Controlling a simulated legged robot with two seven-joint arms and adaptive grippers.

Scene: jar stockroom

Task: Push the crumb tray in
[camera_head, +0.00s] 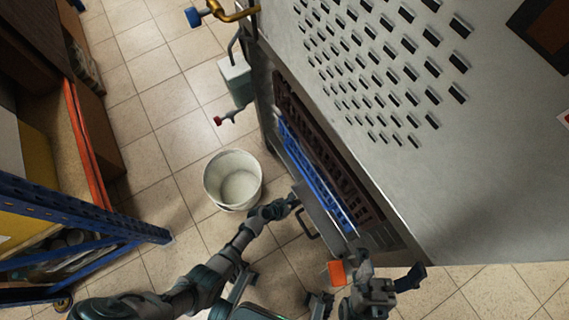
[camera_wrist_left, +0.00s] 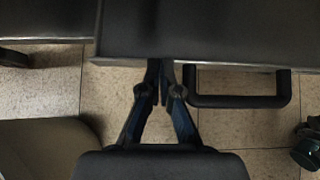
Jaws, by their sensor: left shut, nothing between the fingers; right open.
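The crumb tray (camera_head: 318,212) is a grey metal drawer sticking out low on the machine's left side, with a dark bar handle on its front. Its dark front also fills the top of the left wrist view (camera_wrist_left: 215,30), with the handle (camera_wrist_left: 238,101) to the right of my fingers. My left gripper (camera_head: 293,200) is shut and empty, its fingertips (camera_wrist_left: 163,66) at the tray's front edge beside the handle; I cannot tell whether they touch. My right gripper (camera_head: 360,248) is open near the tray's near end.
The large grey machine (camera_head: 470,160) with slotted vents fills the right. A blue grille (camera_head: 315,175) shows in its opening. A white bucket (camera_head: 212,185) stands on the tiled floor left of the tray. A blue-framed shelf (camera_head: 80,220) stands at left. Floor between shelf and bucket is free.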

